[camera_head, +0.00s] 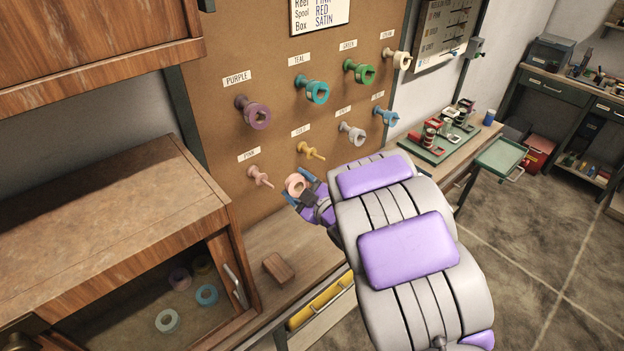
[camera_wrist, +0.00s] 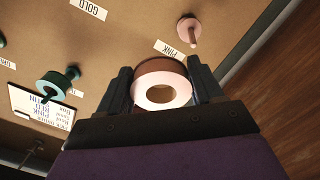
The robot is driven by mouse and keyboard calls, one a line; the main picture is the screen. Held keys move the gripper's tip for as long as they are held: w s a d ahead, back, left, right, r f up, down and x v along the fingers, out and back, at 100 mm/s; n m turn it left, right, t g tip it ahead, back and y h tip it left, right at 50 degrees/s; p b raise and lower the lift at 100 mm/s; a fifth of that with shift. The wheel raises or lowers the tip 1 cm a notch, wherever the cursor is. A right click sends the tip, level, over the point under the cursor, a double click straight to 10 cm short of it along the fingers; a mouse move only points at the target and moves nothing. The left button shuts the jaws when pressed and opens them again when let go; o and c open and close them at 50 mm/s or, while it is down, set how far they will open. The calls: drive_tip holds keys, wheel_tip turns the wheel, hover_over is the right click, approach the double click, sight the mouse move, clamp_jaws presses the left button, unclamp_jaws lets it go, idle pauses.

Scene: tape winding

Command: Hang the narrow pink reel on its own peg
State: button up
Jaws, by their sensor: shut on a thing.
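The pink reel (camera_head: 291,183) is a short ring with a round hole. My gripper (camera_head: 298,188) is shut on it, one blue-grey finger on each side. In the wrist view the pale pink face of the reel (camera_wrist: 162,103) points at the camera, between the fingers of my gripper (camera_wrist: 163,86). The pink peg (camera_head: 260,176) sticks out bare from the brown board under the PINK label (camera_head: 249,155). The reel is right of this peg and apart from it in the head view. The pink peg also shows in the wrist view (camera_wrist: 192,35), above and right of the reel.
The gold peg (camera_head: 311,151) is bare. Purple (camera_head: 257,115), teal (camera_head: 317,92) and green (camera_head: 365,74) reels hang higher up. A wooden cabinet (camera_head: 100,220) stands at left with several rings inside. A brown wooden block (camera_head: 278,270) lies on the bench below.

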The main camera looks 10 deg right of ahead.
sight(267, 183)
drive_tip(key=shift+w+a+f+n+g+y+b, duration=0.3)
drive_tip(key=shift+w+a+f+n+y, duration=0.15)
drive_tip(key=shift+w+a+f, duration=0.6)
drive_tip(key=shift+w+a+f+n+g+y+b, duration=0.3)
drive_tip(key=shift+w+a+f+n, duration=0.4)
drive_tip(key=shift+a, duration=0.7)
drive_tip(key=shift+w+a+f+n+g+y+b, duration=0.2)
drive_tip(key=shift+w+a+f+n+g+y, duration=0.35)
drive_tip(key=shift+w+a, duration=0.55)
drive_tip(key=shift+w+a+f+t, duration=0.25)
drive_tip(key=shift+w+a+f, duration=0.4)
drive_tip(key=shift+w, duration=0.2)
drive_tip(key=shift+a+r, duration=0.1)
drive_tip(key=o, duration=1.1)
